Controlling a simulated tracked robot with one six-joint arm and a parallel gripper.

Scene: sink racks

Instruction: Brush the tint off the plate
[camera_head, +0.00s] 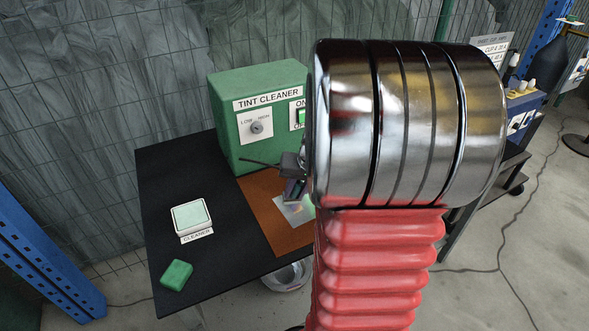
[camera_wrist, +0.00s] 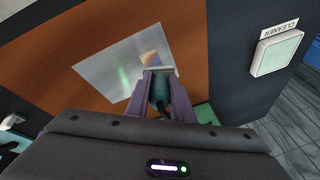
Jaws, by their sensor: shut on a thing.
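The plate (camera_wrist: 108,68) is a flat, pale grey square on the brown mat (camera_wrist: 185,32). Green and orange patches show on it in the wrist view; I cannot tell tint from reflection. My gripper (camera_wrist: 160,88) is shut on a brush (camera_wrist: 160,92) with a dark teal handle. The brush's head lies over the plate's edge, and its bristles are hard to make out. I cannot tell whether they touch the plate. In the head view my gripper (camera_head: 293,188) is small and partly hidden by my arm, above the plate (camera_head: 290,212).
The green tint cleaner box (camera_head: 250,125) stands behind the mat. The white cleaner pad (camera_head: 190,217) lies left of the mat and shows in the wrist view too (camera_wrist: 277,50). A green block (camera_head: 176,275) lies near the table's front left corner. The black table (camera_head: 165,170) is otherwise clear there.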

